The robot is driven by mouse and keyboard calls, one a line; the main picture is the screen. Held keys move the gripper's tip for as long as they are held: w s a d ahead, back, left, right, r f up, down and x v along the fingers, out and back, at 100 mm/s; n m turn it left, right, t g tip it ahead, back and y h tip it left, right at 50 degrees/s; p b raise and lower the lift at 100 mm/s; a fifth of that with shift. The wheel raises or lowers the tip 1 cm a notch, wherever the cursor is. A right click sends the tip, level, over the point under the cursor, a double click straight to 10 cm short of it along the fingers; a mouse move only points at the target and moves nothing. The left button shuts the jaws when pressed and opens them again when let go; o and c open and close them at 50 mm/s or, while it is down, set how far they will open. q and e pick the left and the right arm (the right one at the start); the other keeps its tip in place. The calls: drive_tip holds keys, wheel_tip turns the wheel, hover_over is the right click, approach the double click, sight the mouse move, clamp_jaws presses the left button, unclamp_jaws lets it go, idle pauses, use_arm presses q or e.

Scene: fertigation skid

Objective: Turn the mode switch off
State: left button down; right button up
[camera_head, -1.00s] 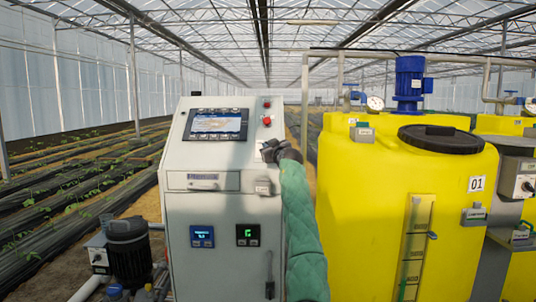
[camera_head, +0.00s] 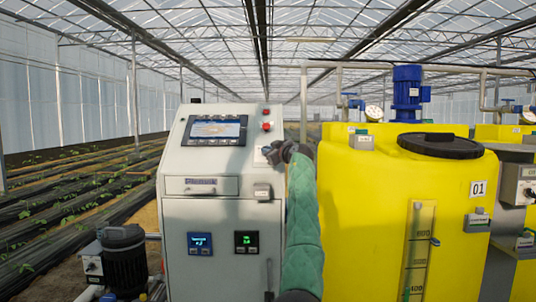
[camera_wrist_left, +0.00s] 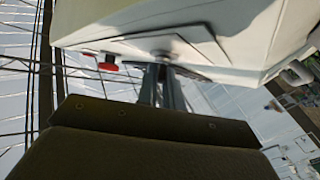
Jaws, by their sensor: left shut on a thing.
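The mode switch is hidden behind my left gripper (camera_head: 270,152) on the sloped face of the white control cabinet (camera_head: 215,168). My left gripper is at the upper right of that face, below the red buttons (camera_head: 266,126). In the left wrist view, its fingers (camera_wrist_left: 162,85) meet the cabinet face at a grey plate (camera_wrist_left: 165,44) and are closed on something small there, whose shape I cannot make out. My right gripper is in neither view.
A screen (camera_head: 215,130) is left of the gripper. A drawer (camera_head: 202,186) and a small grey box (camera_head: 262,191) are below it. A yellow tank (camera_head: 375,230) stands close on the right. A black pump (camera_head: 123,260) is at lower left.

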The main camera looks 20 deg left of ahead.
use_arm(q)
drive_tip(key=shift+n+g, duration=0.3)
drive_tip(key=shift+n, duration=0.1)
drive_tip(key=c, duration=1.5)
unclamp_jaws()
drive_tip(key=shift+w+f, duration=0.1)
drive_tip(key=shift+c, duration=0.2)
drive_tip(key=b+v, duration=0.1)
drive_tip(key=v, duration=0.6)
drive_tip(key=shift+d, duration=0.35)
